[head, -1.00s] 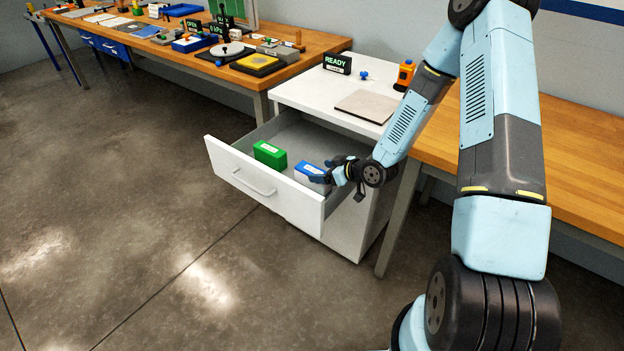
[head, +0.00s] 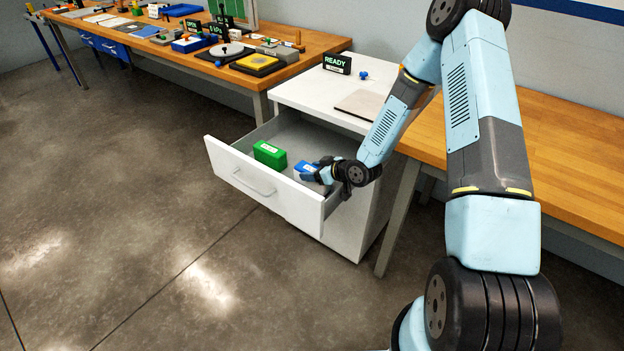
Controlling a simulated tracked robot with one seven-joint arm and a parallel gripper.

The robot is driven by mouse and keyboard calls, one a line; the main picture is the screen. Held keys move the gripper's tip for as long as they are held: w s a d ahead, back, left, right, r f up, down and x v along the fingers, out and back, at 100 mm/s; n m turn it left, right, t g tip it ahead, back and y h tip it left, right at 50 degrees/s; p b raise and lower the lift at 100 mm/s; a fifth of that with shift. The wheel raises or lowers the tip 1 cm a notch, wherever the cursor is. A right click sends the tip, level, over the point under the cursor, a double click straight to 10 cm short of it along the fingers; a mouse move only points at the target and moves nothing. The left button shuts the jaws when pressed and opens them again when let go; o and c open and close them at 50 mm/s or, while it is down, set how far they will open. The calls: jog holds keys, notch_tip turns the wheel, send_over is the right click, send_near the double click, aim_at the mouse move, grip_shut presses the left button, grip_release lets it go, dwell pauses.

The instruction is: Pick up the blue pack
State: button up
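The blue pack (head: 303,167) lies in the open white drawer (head: 262,187), right of the green pack (head: 269,154). Its top is blue and its lower part is pale; its right end is hidden behind my gripper. My gripper (head: 314,174) is down at the drawer, with its fingers at the right part of the blue pack. At this size I cannot tell whether the fingers are apart or closed on the pack.
A white cabinet top holds a READY sign (head: 337,64), a blue knob (head: 364,75) and a flat beige plate (head: 361,104). Wooden benches stand on both sides, the left bench (head: 315,46) crowded with devices. The drawer's front wall stands close to my gripper.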

jog(key=c, duration=0.8)
